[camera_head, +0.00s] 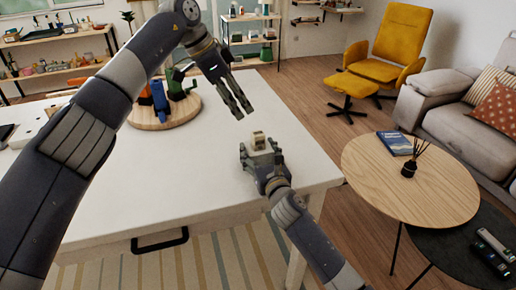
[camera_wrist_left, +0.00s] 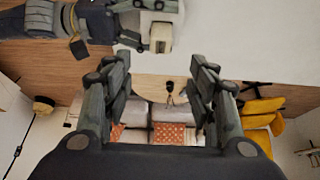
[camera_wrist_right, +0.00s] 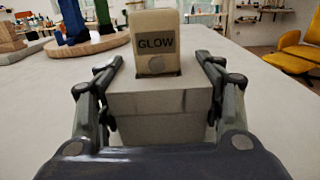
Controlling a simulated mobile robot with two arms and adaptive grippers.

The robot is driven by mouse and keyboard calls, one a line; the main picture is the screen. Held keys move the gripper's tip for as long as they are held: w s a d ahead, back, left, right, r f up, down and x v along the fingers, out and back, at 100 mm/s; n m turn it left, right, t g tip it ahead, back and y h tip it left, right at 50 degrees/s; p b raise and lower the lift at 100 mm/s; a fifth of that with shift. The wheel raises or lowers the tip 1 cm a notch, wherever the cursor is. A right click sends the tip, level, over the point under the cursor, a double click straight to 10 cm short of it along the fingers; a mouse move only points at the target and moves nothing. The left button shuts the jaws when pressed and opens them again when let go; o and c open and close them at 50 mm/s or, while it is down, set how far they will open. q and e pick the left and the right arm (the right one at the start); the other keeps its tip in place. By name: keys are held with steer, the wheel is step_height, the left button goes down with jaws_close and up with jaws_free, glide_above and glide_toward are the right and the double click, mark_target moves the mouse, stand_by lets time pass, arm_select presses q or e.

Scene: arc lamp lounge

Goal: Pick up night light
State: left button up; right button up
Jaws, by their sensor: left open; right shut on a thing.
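The night light (camera_wrist_right: 155,45) has a beige upper part marked "GLOW" above a pale grey blocky base. It stands upright near the white table's right edge, and also shows in the head view (camera_head: 258,141) and left wrist view (camera_wrist_left: 160,38). My right gripper (camera_head: 262,155) is shut on its pale base, with a finger on each side in the right wrist view (camera_wrist_right: 158,75). I cannot tell whether its underside touches the table. My left gripper (camera_head: 241,110) is open and empty, above and just beyond the night light. Its spread fingers show in the left wrist view (camera_wrist_left: 161,75).
The white table (camera_head: 190,180) is mostly clear in the middle. A round wooden board (camera_head: 150,118) with blue, green and orange things stands at the far left. A round coffee table (camera_head: 440,205) with a book (camera_head: 395,144) and reed diffuser (camera_head: 408,169) stands to the right.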

mark_target(255, 134)
arm_select(q)
steer(key=shift+y, duration=0.4)
steer(key=x, duration=0.8)
steer(key=shift+s+f, duration=0.1)
steer(key=shift+s, duration=0.15)
steer(key=shift+x, duration=2.95)
steer(key=shift+w, duration=0.15)
steer(key=shift+c, duration=0.3)
